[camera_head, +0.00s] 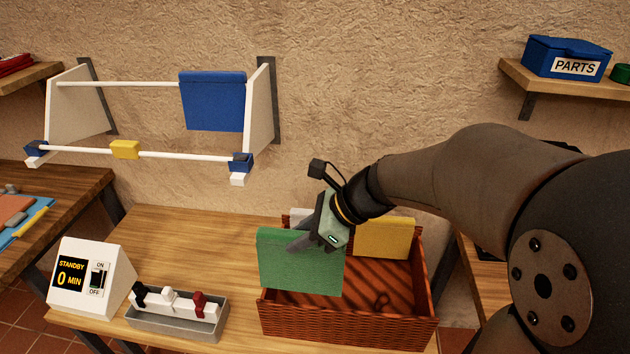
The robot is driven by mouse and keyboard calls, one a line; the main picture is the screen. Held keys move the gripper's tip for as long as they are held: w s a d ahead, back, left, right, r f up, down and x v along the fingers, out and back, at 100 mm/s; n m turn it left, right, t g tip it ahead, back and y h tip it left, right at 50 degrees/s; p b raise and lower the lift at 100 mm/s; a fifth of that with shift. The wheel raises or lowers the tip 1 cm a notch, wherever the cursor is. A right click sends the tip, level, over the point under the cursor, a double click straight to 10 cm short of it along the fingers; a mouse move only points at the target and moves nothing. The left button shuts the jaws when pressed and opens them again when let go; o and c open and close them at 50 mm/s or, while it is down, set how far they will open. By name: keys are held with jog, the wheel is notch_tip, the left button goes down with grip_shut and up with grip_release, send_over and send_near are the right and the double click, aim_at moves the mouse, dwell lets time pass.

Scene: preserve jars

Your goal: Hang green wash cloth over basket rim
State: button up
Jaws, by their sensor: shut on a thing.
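The green wash cloth (298,267) hangs upright and flat at the left side of the brown basket (350,325). It covers part of the basket's front left rim. My gripper (303,243) is shut on the green cloth near its top edge. Whether the cloth rests on the rim or hangs just above or inside it, I cannot tell. A yellow cloth (384,240) hangs over the back rim of the basket. A white piece (299,215) shows behind the green cloth, mostly hidden by it and my gripper.
A wall rack holds a blue cloth (213,100) on its upper bar and a yellow clip (124,150) on its lower bar. Left of the basket stand a grey tray (180,328) with clips and a white timer box (88,280). The table (180,235) is clear behind them.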

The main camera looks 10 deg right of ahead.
aim_at(301, 265)
jog(key=shift+s+a+f, duration=0.1)
jog(key=shift+s+f, duration=0.4)
jog(key=shift+s, duration=0.1)
jog(key=shift+f+b, duration=2.05)
jog(key=shift+f, duration=0.85)
jog(key=shift+f, duration=3.65)
dwell(0.8)
